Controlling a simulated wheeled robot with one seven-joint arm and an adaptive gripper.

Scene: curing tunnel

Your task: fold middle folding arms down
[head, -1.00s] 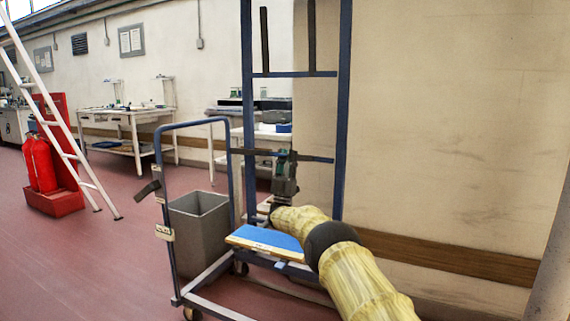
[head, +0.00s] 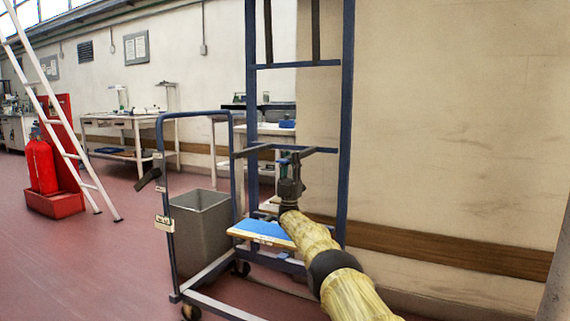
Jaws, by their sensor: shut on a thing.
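The tall blue rack frame (head: 347,110) stands on a wheeled cart in front of the wall. At its middle level, the left folding arm (head: 253,150) is dark and juts out towards the left front, about level. The right middle folding arm (head: 303,154) also juts out from the frame near the crossbar, foreshortened. My gripper (head: 292,163) points up and is shut on the right middle arm near its outer end. Its fingers hide part of that arm. Two upper folding arms (head: 268,32) stand upright against the frame.
A board with a blue top (head: 264,231) lies low on the rack, close beneath my gripper. A grey bin (head: 201,235) and a blue cart handle (head: 168,190) stand left of it. A white ladder (head: 62,130) and red extinguishers (head: 42,167) are further left. The left floor is open.

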